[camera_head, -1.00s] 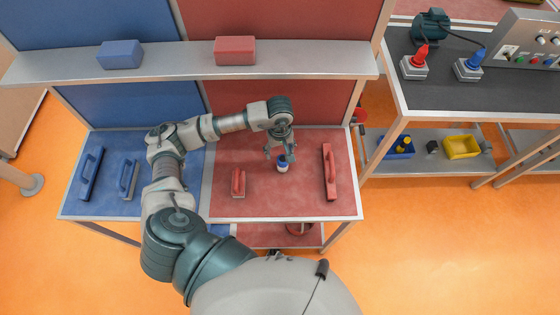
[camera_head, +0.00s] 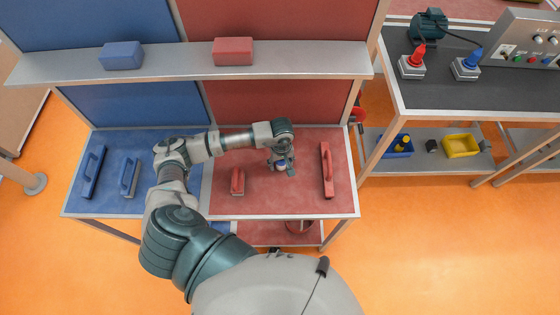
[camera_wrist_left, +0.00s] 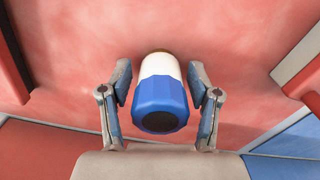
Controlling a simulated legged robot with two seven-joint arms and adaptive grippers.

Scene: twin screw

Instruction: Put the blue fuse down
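The blue fuse (camera_head: 281,163) has a blue cap and a white body. It is on the red half of the table (camera_head: 290,200), and the wrist view shows the fuse (camera_wrist_left: 160,98) from its blue end, with the white part pointing away toward the red surface. My left gripper (camera_head: 281,168) is around it. In the left wrist view the fingers of this gripper (camera_wrist_left: 159,68) stand on either side of the fuse, with a narrow gap on each side. Contact between the fuse's far end and the table is hidden. My right gripper is not in view.
A small red handled block (camera_head: 237,182) lies left of the fuse and a long red one (camera_head: 327,170) lies right. Two blue handled blocks (camera_head: 92,172) (camera_head: 130,178) lie on the blue half. A shelf (camera_head: 180,65) runs above the table's rear.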

